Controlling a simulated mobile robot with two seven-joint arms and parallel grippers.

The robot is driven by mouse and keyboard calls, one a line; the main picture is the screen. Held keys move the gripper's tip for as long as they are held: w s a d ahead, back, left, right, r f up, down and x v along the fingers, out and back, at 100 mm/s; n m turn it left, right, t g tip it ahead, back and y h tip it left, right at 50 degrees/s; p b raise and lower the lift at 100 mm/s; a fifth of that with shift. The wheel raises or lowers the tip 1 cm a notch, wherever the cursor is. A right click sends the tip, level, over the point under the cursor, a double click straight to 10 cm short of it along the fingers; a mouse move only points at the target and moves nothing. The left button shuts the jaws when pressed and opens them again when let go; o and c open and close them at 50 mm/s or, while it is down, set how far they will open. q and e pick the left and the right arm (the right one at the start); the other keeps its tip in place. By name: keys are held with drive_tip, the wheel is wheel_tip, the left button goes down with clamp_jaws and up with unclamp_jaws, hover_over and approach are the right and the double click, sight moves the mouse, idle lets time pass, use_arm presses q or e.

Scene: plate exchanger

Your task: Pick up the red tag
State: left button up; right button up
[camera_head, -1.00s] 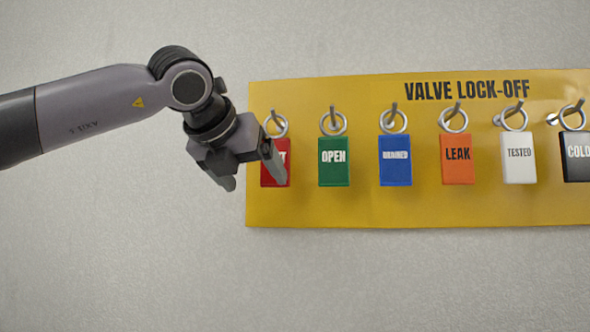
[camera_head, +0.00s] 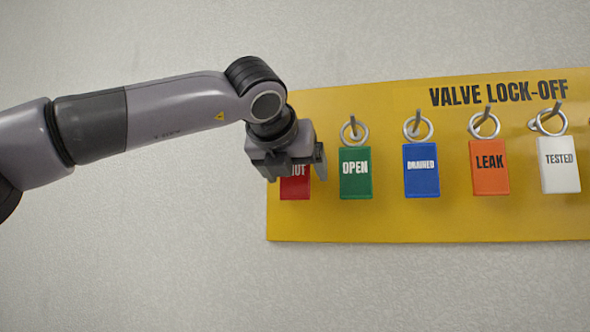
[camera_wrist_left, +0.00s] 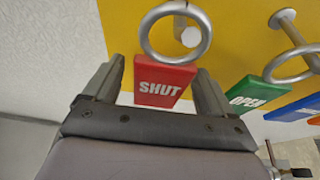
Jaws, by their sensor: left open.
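The red tag (camera_head: 295,188) hangs at the left end of the yellow board, partly hidden behind my left gripper in the head view. In the left wrist view the red tag (camera_wrist_left: 163,82) reads SHUT and hangs from a metal ring (camera_wrist_left: 176,30) on a peg. My left gripper (camera_head: 294,172) is open in front of the tag. In the left wrist view the fingers of the left gripper (camera_wrist_left: 158,92) stand one on each side of the tag, with gaps visible. I cannot tell whether the tag is fully between the fingertips in depth. My right gripper is not in view.
The yellow board (camera_head: 400,222) is on a grey wall. Right of the red tag hang a green OPEN tag (camera_head: 356,184), a blue DRAINED tag (camera_head: 421,182), an orange LEAK tag (camera_head: 489,180) and a white TESTED tag (camera_head: 560,177). The wall below the board is clear.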

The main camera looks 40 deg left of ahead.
use_arm(q)
drive_tip(key=c, duration=1)
drive_tip(key=shift+c, duration=0.2)
drive_tip(key=shift+r, duration=0.15)
drive_tip(key=shift+r, duration=0.25)
drive_tip(key=s+d, duration=0.4)
drive_tip(key=s, duration=0.4)
drive_tip(key=s+d+b, duration=0.1)
drive_tip(key=s+d, duration=0.3)
drive_tip(key=s, duration=0.3)
drive_tip(key=shift+s+d+r, duration=0.35)
drive_tip(key=shift+s, duration=0.05)
drive_tip(key=shift+w, duration=0.15)
